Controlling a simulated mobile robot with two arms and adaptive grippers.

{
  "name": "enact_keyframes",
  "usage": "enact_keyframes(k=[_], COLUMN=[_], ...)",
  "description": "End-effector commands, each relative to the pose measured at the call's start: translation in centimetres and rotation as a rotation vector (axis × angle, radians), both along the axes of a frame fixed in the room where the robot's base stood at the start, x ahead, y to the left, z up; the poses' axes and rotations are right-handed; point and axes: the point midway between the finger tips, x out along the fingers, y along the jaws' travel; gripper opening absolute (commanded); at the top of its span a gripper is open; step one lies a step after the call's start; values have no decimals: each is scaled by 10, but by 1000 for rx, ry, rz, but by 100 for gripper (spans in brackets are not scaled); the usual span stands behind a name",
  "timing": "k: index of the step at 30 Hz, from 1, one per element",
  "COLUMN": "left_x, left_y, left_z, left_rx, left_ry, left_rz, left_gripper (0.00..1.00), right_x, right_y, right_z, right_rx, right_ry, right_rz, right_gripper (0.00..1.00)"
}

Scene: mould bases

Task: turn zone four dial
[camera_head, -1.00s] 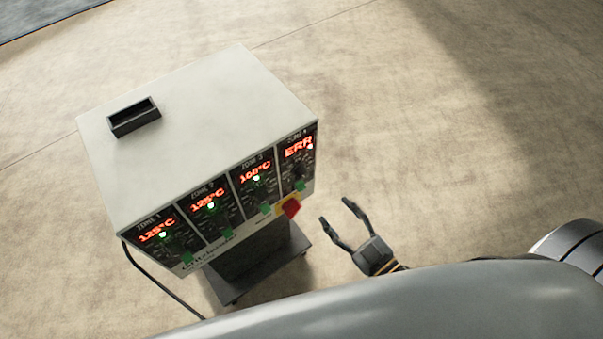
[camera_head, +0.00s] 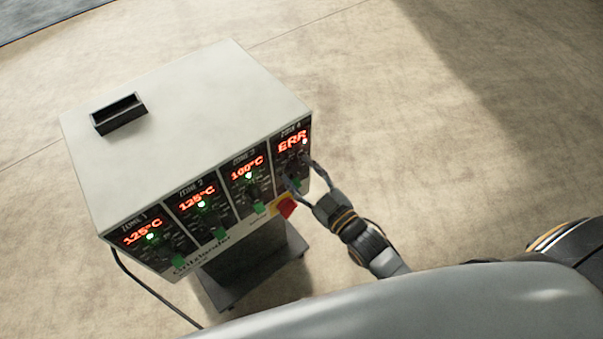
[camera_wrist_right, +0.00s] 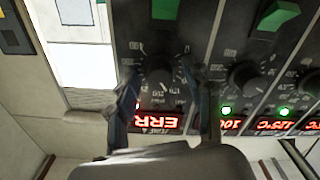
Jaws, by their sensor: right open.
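The zone 4 dial (camera_wrist_right: 158,76) is a black round knob with a ring of printed marks, upside down in the right wrist view. It sits on the panel of the white controller box (camera_head: 190,110), under the zone 4 display (camera_head: 292,142), which reads ERR in red. My right gripper (camera_head: 301,172) is open at the zone 4 column. In the right wrist view its fingers (camera_wrist_right: 162,82) stand on either side of the dial. I cannot tell whether they touch it. In the head view the fingers partly hide the dial. My left gripper is not in view.
The zone 3 dial (camera_wrist_right: 246,77) is close beside the zone 4 column. A red and yellow switch (camera_head: 286,207) is just below, and green switches line the panel's bottom. The box stands on a dark wheeled base (camera_head: 235,290). The floor around is clear.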

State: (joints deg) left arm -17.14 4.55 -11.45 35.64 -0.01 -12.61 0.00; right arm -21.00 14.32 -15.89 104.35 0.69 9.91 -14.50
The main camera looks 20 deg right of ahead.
Motion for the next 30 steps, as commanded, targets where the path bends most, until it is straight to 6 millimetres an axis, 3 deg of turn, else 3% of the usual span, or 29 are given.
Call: enact_keyframes(k=[2,9,20,30], left_x=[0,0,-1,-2], left_y=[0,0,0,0], left_z=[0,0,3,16], left_rx=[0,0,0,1], left_ry=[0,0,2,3], left_rz=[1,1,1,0], left_gripper=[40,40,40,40], right_x=[0,0,0,0], right_y=[0,0,0,-1], right_z=[0,0,1,1], right_rx=[0,0,-43,-264], right_ry=[0,0,-14,-94], right_rz=[0,0,0,-1], right_gripper=[47,0,0,0])
